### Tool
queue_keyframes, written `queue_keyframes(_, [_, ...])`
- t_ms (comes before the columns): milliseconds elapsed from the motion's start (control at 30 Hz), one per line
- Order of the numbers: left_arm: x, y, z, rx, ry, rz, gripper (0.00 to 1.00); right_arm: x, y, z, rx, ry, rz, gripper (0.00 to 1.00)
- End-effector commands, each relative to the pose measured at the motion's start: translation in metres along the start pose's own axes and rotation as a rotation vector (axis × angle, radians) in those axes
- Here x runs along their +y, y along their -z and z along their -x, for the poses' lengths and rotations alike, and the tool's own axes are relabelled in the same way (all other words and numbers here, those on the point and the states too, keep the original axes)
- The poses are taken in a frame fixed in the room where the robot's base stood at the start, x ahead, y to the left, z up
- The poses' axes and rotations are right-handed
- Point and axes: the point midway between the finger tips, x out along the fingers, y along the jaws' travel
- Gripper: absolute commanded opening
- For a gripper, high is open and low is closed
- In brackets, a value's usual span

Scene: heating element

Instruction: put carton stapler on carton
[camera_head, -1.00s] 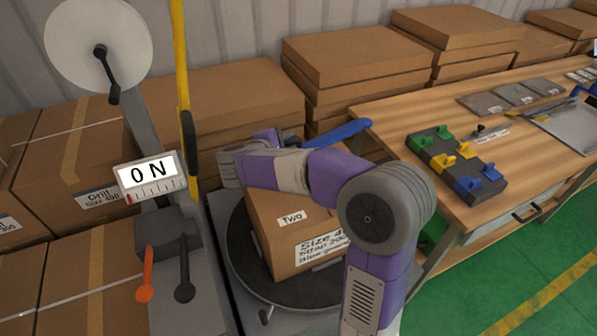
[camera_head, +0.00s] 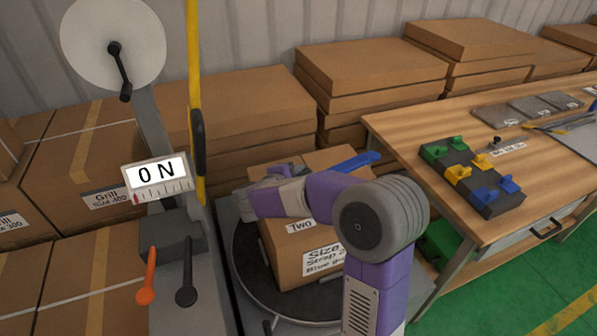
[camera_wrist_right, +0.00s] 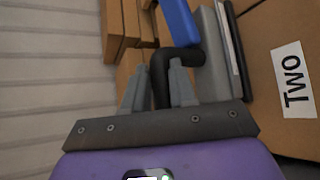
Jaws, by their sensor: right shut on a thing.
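The carton (camera_head: 332,160) is a brown box labelled "Two", standing on a round dark turntable (camera_head: 252,282). Its side also shows at the right of the right wrist view (camera_wrist_right: 262,60). The carton stapler has a blue part (camera_head: 357,162) seen behind my right arm. In the right wrist view the stapler (camera_wrist_right: 180,22) shows a blue part, a black curved handle and a grey body beside the carton. My right gripper (camera_wrist_right: 158,90) is shut on the black handle. Its fingers are hidden in the head view. I cannot tell whether the stapler touches the carton. My left gripper is not in view.
A wooden workbench (camera_head: 400,125) at the right bears a block with coloured clips (camera_head: 470,175). Stacked cartons (camera_head: 370,75) line the wall.

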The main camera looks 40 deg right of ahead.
Motion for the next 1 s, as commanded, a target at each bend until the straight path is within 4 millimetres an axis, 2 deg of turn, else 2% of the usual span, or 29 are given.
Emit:
queue_keyframes(200, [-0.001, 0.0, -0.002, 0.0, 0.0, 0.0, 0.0, 0.002, 0.0, 0.0, -0.001, -0.007, -0.004, 0.0])
queue_keyframes(233, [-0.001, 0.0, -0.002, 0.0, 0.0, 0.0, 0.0, -0.001, 0.001, -0.001, 0.0, 0.0, 0.0, 0.29])
queue_keyframes(400, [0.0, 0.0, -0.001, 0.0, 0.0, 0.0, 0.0, -0.001, 0.0, 0.0, 0.0, 0.0, 0.0, 0.52])
queue_keyframes(733, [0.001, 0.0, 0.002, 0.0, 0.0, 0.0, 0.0, 0.002, -0.001, 0.001, 0.0, 0.0, 0.0, 0.52])
queue_keyframes(867, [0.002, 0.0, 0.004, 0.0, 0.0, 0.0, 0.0, 0.002, 0.0, 0.019, 0.003, 0.0, 0.0, 0.52])
queue_keyframes(1000, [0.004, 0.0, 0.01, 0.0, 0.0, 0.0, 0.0, 0.003, 0.0, 0.05, 0.005, -0.002, 0.0, 0.52])
